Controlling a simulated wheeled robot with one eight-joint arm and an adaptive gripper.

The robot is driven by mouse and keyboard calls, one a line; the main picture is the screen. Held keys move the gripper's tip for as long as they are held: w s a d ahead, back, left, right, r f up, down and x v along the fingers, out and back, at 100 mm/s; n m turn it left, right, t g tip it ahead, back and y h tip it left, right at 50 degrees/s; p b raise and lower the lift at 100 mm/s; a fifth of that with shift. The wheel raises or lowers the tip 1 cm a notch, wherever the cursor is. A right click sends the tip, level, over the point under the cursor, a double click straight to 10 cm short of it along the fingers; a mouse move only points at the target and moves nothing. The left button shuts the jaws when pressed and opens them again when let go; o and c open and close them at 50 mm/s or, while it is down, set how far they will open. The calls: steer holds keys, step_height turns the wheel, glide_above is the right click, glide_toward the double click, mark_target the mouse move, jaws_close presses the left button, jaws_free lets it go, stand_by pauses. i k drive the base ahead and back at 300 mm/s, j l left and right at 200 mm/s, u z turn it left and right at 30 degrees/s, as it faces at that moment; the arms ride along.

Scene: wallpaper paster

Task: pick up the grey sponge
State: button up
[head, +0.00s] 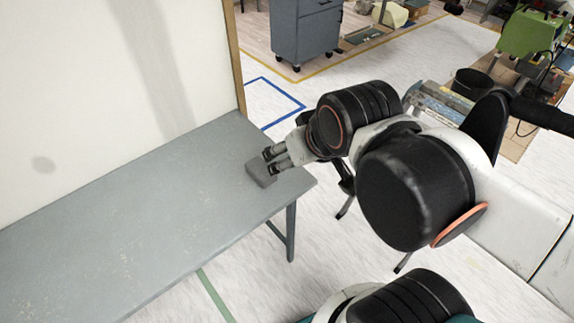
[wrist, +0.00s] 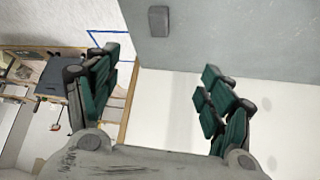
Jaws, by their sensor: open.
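The grey sponge (head: 261,175) lies on the grey table (head: 130,215) near its right end in the head view. It is a small block, partly hidden by my fingers there. In the wrist view the whole sponge (wrist: 158,21) shows near the top edge, on the table surface (wrist: 230,35). My gripper (head: 271,161) is beside and over the sponge in the head view. In the wrist view my gripper (wrist: 160,62) is open, with green finger pads wide apart and nothing between them. The sponge appears beyond the fingertips; I cannot tell whether they touch it.
A white wall (head: 80,90) with a wooden edge (head: 236,60) runs along the table's back. The rest of the tabletop is bare. A blue-grey cabinet (head: 303,30) stands on the floor behind. A black bin (head: 472,83) and a green machine (head: 530,35) are at upper right.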

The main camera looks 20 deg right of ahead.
mark_target(257, 167)
steer(key=i+j, duration=0.1)
steer(key=j, duration=0.35)
steer(key=i+j+z, duration=0.1)
steer(key=j, duration=0.4)
steer(key=i+j, duration=0.15)
steer(key=j, duration=0.3)
steer(key=i+j+z, duration=0.1)
steer(key=j, duration=0.4)
steer(key=z, duration=1.1)
